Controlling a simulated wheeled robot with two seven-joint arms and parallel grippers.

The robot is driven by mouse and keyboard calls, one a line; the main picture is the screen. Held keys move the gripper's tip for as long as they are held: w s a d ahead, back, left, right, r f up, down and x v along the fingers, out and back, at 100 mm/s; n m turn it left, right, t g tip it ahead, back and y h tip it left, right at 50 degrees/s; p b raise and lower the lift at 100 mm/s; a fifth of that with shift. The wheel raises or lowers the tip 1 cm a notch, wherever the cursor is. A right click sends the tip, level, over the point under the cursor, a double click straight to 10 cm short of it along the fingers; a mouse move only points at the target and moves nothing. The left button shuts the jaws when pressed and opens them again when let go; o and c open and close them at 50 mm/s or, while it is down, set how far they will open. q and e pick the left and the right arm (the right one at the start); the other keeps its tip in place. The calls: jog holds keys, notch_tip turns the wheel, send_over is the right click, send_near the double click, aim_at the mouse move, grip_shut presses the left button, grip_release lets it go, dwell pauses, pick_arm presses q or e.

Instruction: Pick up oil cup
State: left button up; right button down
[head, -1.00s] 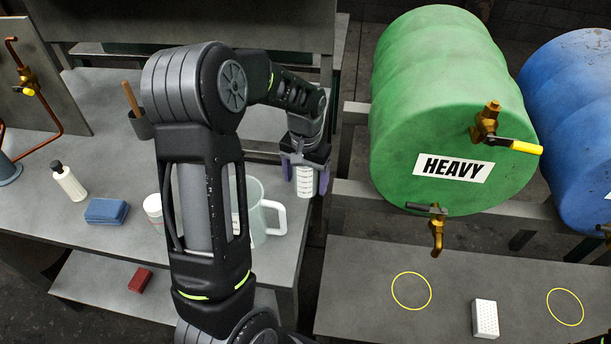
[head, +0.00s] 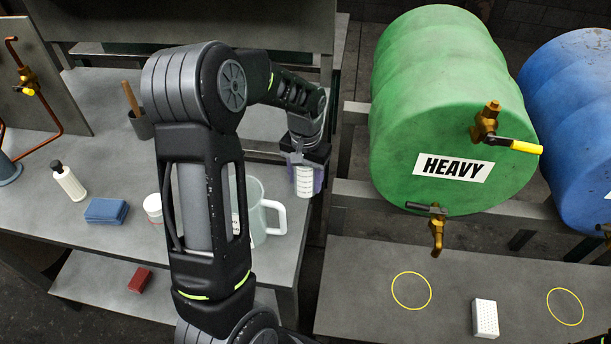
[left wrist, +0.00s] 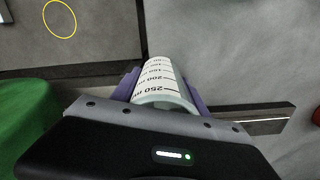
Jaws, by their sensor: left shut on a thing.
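The oil cup (head: 305,181) is a small white cup with dark graduation marks. It is between the purple fingers of my left gripper (head: 306,183), near the right edge of the grey workbench. My left gripper is shut on it. In the left wrist view the cup (left wrist: 163,80) shows printed volume marks up to 250, with a purple finger of my left gripper (left wrist: 165,88) on each side. I cannot tell from these views whether its base touches the bench. My right gripper is not in view.
A translucent pitcher (head: 262,212) stands on the workbench (head: 100,150), partly behind my arm. A green HEAVY drum (head: 440,110) is to the right, above a lower table (head: 360,310) with yellow circles and a white block (head: 485,318).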

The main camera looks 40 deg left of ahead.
pick_arm(q)
notch_tip(320, 180, up, 10)
jog(key=b, duration=0.1)
jog(key=shift+b, duration=0.3)
dwell(0.7)
